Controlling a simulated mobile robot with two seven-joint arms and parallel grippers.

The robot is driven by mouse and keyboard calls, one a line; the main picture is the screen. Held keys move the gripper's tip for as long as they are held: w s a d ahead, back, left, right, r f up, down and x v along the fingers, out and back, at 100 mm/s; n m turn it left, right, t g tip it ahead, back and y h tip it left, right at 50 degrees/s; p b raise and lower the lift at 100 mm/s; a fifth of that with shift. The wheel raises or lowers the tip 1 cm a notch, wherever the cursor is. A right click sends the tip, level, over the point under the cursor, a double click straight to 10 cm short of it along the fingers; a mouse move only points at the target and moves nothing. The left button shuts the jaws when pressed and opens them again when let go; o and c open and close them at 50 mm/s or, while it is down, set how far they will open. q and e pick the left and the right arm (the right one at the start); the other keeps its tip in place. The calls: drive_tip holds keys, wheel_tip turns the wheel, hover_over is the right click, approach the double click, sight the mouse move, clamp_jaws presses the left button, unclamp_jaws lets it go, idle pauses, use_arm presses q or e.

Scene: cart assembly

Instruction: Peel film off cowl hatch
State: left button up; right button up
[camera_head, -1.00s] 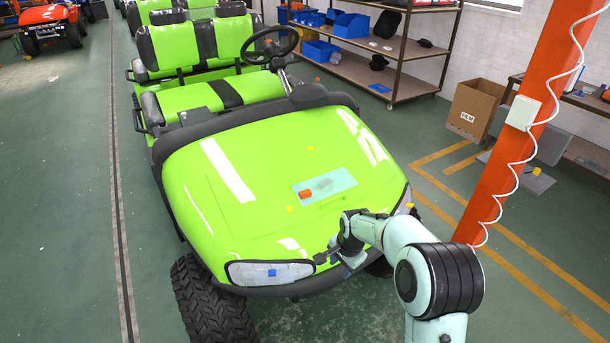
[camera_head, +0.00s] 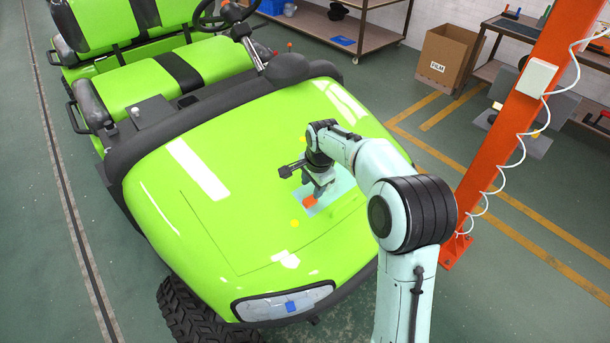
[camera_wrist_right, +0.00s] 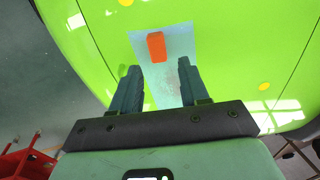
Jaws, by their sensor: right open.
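The green cowl (camera_head: 215,195) of the cart fills the middle of the head view. A pale bluish film (camera_head: 338,186) lies on its hatch, partly hidden by my right arm. An orange tab (camera_head: 310,202) sits on the film. In the right wrist view the film (camera_wrist_right: 180,50) runs between and past my fingers, and the orange tab (camera_wrist_right: 156,46) shows just beyond the fingertips. My right gripper (camera_head: 306,184) is over the film near the tab; in the wrist view its two fingers (camera_wrist_right: 160,72) are spread apart with nothing between them. My left gripper is not in view.
Yellow dots (camera_head: 295,223) mark the cowl, and a blue tab (camera_head: 291,307) is on the headlight (camera_head: 270,303). A cardboard box marked FILM (camera_head: 446,58) stands on the floor at the back right. An orange post (camera_head: 500,150) with a coiled cable stands right of my arm.

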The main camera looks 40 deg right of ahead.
sight(311, 200)
drive_tip(key=x, duration=0.2)
drive_tip(key=b+x, duration=0.1)
drive_tip(key=x, duration=0.2)
drive_tip(key=shift+s+f+b, duration=0.3)
drive_tip(key=shift+f+b, duration=0.05)
drive_tip(key=shift+x, duration=0.85)
drive_tip(key=shift+w, duration=0.1)
clamp_jaws()
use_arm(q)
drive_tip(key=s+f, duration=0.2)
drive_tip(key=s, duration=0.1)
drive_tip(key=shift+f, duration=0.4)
use_arm(e)
drive_tip(key=shift+r, duration=0.1)
